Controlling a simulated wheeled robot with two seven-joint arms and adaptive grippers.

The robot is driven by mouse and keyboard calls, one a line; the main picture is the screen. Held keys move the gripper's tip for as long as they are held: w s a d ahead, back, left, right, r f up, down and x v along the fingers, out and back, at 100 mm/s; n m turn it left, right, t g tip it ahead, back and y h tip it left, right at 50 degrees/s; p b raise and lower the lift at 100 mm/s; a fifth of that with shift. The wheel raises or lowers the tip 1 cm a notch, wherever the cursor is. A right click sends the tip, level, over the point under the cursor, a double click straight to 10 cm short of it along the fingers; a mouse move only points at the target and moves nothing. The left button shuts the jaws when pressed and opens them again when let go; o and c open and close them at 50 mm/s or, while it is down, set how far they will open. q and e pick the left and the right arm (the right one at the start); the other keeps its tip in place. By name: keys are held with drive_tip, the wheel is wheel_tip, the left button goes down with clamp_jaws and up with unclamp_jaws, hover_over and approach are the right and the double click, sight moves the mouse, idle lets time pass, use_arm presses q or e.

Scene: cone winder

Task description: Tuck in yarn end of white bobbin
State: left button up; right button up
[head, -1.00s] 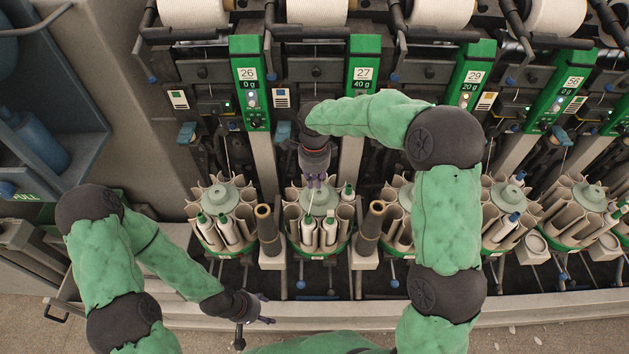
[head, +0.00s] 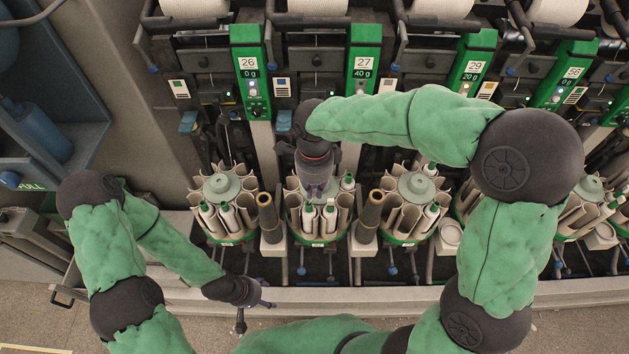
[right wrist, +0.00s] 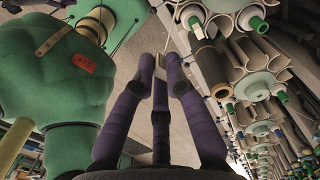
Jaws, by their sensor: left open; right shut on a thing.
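My right gripper (head: 316,190) is over the round bobbin magazine (head: 319,240) in front of unit 27, with its fingers pointing down. Several white bobbins (head: 330,212) with green tips stand in that magazine. In the right wrist view, the purple fingers of this gripper (right wrist: 160,75) are shut on a small pale thing (right wrist: 161,66). My left gripper (head: 264,304) is open and empty at the lower left, low in front of the machine, apart from the magazines.
Brown tubes (head: 269,215) stand on both sides of the unit 27 magazine, with another brown tube (head: 371,212) at its right. A similar magazine (head: 223,232) stands to the left, and more stand to the right. The grey front rail (head: 400,300) runs below them.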

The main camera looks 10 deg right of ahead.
drive_tip(key=shift+s+r, duration=0.2)
drive_tip(key=shift+r, duration=0.05)
drive_tip(key=shift+r+p, duration=1.05)
drive_tip(key=shift+r, duration=0.3)
drive_tip(key=p, duration=0.5)
hover_over(308, 204)
wheel_tip(308, 204, down, 10)
drive_tip(key=shift+r, duration=0.2)
drive_tip(key=shift+f+b, duration=0.8)
drive_tip(key=shift+f, duration=1.4)
drive_tip(key=shift+f+b, duration=0.5)
drive_tip(key=shift+b, duration=0.95)
